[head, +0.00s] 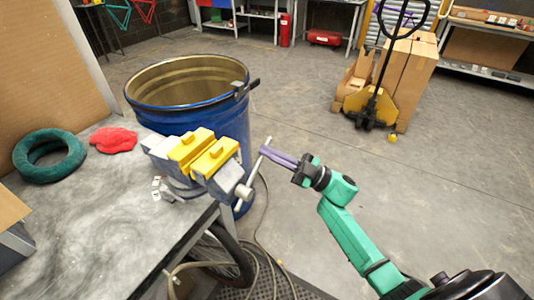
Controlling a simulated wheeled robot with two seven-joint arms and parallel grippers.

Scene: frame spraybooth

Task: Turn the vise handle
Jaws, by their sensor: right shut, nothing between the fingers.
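The vise (182,166) is grey with yellow jaw covers and is mounted at the corner of the workbench. Its handle (255,163) is a thin grey bar, tilted, running through the screw end at the vise's right side. My right gripper (268,153) has purple fingers, which are shut and empty. Its fingertips are close to the upper part of the handle, on its right side; I cannot tell whether they touch it. My right arm is green and comes in from the lower right. My left gripper is not in view.
A blue open drum (148,112) stands behind the vise. The workbench (85,235) holds a green ring (30,170) and a red cloth (113,146). A hose (262,235) lies on the floor below the vise. A pallet jack (372,103) with boxes stands farther back.

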